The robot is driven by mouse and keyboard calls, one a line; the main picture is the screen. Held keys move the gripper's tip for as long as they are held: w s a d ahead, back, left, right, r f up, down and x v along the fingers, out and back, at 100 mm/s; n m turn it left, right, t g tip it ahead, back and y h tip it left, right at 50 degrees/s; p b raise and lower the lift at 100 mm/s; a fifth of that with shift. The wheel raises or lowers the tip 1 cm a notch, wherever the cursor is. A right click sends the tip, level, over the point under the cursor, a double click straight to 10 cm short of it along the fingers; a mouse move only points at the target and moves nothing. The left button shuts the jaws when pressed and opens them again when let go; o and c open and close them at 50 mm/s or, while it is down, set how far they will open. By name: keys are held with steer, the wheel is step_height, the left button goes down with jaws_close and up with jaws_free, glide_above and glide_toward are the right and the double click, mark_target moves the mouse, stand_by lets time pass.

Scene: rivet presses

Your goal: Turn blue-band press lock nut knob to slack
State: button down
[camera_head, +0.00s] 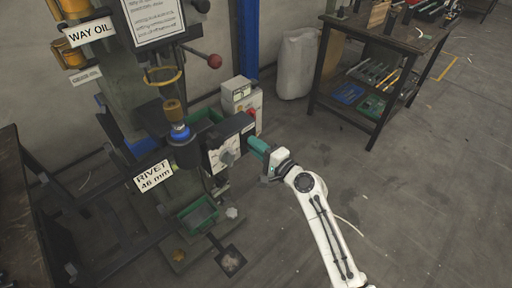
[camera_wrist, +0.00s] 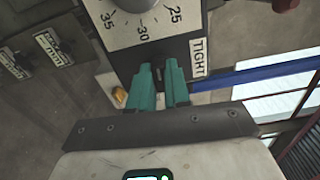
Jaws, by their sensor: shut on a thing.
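The blue-band press shows in the head view, with its blue band (camera_head: 180,133) around the ram above a grey-black box. The box has a white dial plate (camera_head: 224,154) with a grey dial knob, also in the wrist view (camera_wrist: 150,28) with marks 25, 30 and 35. A TIGHT label (camera_wrist: 199,57) sits at the right of the dial box. My gripper (camera_head: 256,146) reaches the box's right side. In the wrist view its teal fingers (camera_wrist: 160,80) are close together at the box edge below the dial, shut on the lock nut knob, which the fingers mostly hide. No SLACK label is readable.
A RIVET 46 mm sign (camera_head: 154,176) hangs left of the box. A green tray (camera_head: 198,215) lies below. A white-grey unit (camera_head: 242,100) stands behind the box. A workbench (camera_head: 385,40) stands at the back right. The floor (camera_head: 430,200) on the right is clear.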

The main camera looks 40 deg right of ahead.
steer(key=c, duration=1.1)
jaws_free()
steer(key=s+b, duration=0.1)
steer(key=s, duration=1)
steer(key=shift+w, duration=0.1)
